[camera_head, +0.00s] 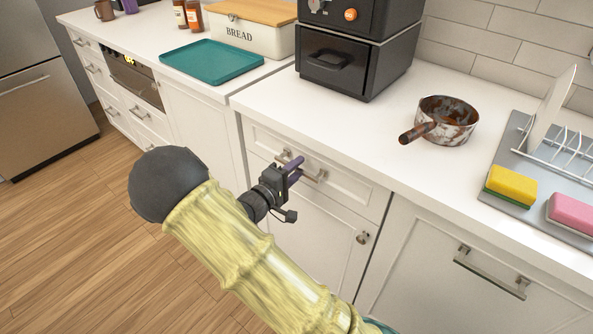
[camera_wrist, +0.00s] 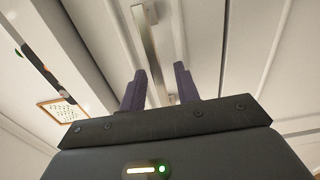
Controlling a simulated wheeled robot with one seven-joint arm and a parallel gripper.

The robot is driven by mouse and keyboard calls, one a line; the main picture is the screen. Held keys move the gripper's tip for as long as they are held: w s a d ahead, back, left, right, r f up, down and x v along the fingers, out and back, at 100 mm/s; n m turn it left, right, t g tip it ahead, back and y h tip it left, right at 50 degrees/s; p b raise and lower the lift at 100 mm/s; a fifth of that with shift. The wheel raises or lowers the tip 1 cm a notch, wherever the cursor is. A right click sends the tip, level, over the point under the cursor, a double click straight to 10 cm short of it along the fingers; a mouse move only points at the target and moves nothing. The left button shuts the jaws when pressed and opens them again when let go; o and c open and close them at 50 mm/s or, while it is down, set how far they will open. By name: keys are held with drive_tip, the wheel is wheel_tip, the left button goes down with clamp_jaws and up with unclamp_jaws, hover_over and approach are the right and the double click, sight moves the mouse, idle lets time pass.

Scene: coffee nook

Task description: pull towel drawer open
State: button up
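The white drawer (camera_head: 345,184) under the counter looks flush with its cabinet in the head view. No label shows that it is the towel drawer. Its metal bar handle (camera_head: 318,177) is partly hidden behind my gripper (camera_head: 293,168). In the wrist view the handle (camera_wrist: 149,45) runs down toward the gap between the dark purple fingers of my gripper (camera_wrist: 160,88). The fingers are apart, with the bar's lower part showing between them. I cannot tell whether they touch it.
A cabinet door (camera_head: 310,235) with a knob is below the drawer. Another handled front (camera_head: 470,275) is to the right. A pan (camera_head: 447,120), a black appliance (camera_head: 345,65), a teal tray (camera_head: 212,61) and a dish rack (camera_head: 525,165) stand on the counter. The wooden floor (camera_head: 60,240) at left is clear.

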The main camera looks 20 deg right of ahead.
drive_tip(key=shift+w+d, duration=0.1)
drive_tip(key=shift+d, duration=0.05)
drive_tip(key=shift+c, duration=0.4)
clamp_jaws()
